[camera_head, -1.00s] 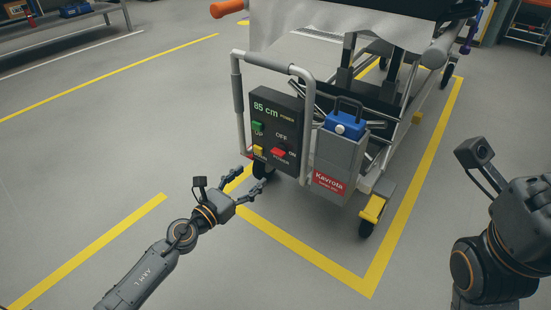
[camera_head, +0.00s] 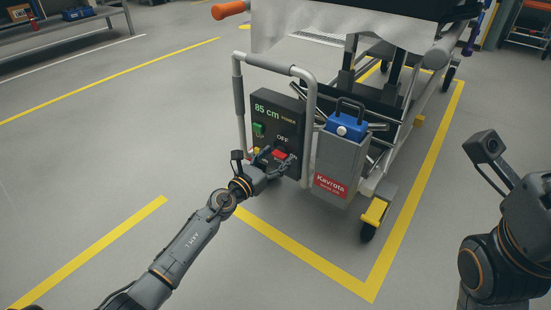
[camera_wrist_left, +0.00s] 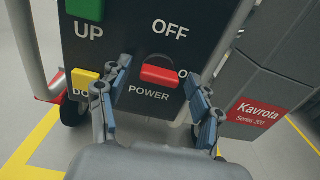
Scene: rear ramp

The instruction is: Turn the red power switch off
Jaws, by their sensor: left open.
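The red power switch (camera_head: 280,154) is on the dark control panel (camera_head: 291,110) at the end of the stretcher. In the left wrist view the red switch (camera_wrist_left: 160,76) is a horizontal lever with OFF above it, POWER below it and a partly covered label at its right. My left gripper (camera_head: 281,163) is at the panel's lower part; the left wrist view shows its open fingers (camera_wrist_left: 158,100) either side of the switch, not visibly touching it. My right arm is at the right edge, and its fingers are out of frame.
A green UP button (camera_head: 258,128) is above a yellow button (camera_wrist_left: 84,82), which sits left of the switch close to my left finger. A grey Kavrota box (camera_head: 336,172) with a blue top stands right of the panel. A grey handle frame (camera_head: 238,95) surrounds the panel.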

